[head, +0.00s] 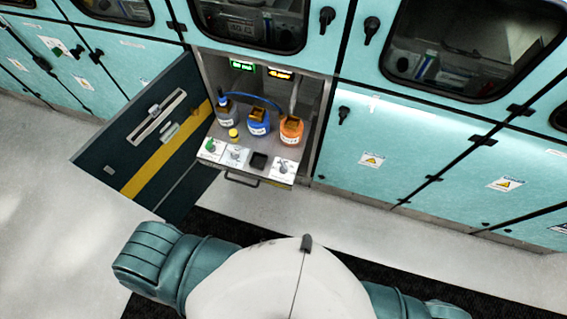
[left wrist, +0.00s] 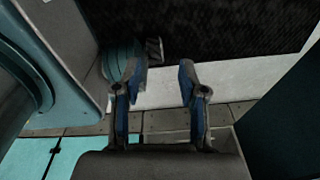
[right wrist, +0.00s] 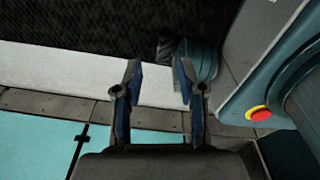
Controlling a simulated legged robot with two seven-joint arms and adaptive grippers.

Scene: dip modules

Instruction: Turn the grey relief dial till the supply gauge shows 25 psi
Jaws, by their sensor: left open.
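In the head view an open cabinet bay holds a pull-out shelf (head: 225,131) with small white control plates along its front. A grey dial (head: 283,166) sits on the right plate and another grey knob (head: 236,154) on a plate left of centre; I cannot tell which is the relief dial. A green-lit display (head: 242,65) and an amber-lit display (head: 280,74) hang at the back, their digits too small to read. My left gripper (left wrist: 161,72) is open and empty above the floor. My right gripper (right wrist: 157,72) is open and empty too. Neither gripper shows in the head view.
A blue bottle (head: 258,124), an orange bottle (head: 291,131), a grey bottle (head: 224,112) and a small yellow item (head: 233,135) stand behind the plates. A green knob (head: 210,145) is at left. The dark open door (head: 150,150) flanks the bay's left side.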

